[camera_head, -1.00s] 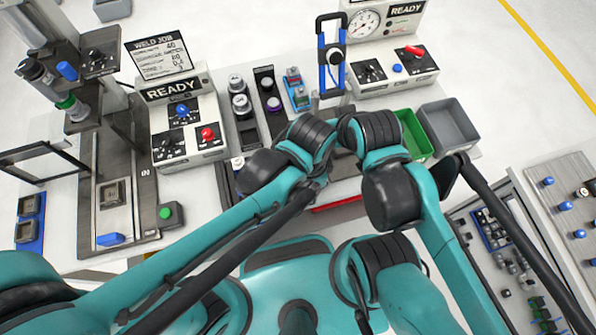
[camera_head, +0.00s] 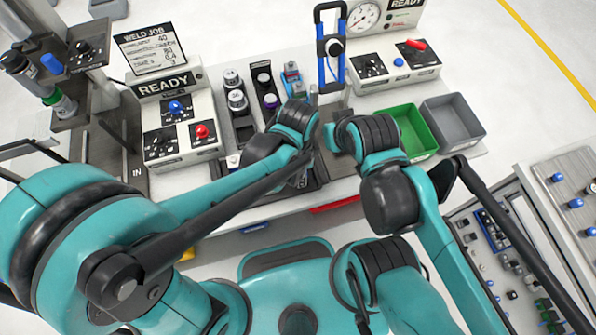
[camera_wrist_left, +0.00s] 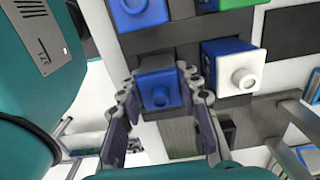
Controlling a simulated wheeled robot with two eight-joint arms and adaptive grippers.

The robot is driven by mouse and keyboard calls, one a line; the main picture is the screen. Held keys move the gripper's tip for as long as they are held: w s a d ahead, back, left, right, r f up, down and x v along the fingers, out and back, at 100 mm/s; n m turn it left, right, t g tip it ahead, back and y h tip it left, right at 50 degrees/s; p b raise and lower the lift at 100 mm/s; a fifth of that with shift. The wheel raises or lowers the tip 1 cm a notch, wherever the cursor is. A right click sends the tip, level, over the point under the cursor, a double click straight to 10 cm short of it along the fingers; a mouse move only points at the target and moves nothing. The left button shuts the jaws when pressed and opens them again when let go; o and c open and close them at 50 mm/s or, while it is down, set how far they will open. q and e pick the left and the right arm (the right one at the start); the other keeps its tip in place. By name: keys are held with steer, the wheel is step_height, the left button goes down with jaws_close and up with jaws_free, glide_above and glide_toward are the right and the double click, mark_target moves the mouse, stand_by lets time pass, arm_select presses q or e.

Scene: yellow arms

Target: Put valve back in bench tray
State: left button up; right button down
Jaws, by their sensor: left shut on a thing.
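In the left wrist view, my left gripper (camera_wrist_left: 160,90) is shut on a blue valve (camera_wrist_left: 158,88), a blocky piece with a round port facing the camera.
A READY panel (camera_head: 178,120) stands left of the tray. A blue-handled upright frame (camera_head: 331,50) and a gauge panel (camera_head: 395,65) stand behind it at right. Green (camera_head: 410,130) and grey (camera_head: 453,118) bins sit at the right end. My arms crowd the bench front.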

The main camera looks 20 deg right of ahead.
arm_select(q)
steer(key=shift+f, duration=0.2)
steer(key=o, duration=1.2)
steer(key=shift+r, duration=0.1)
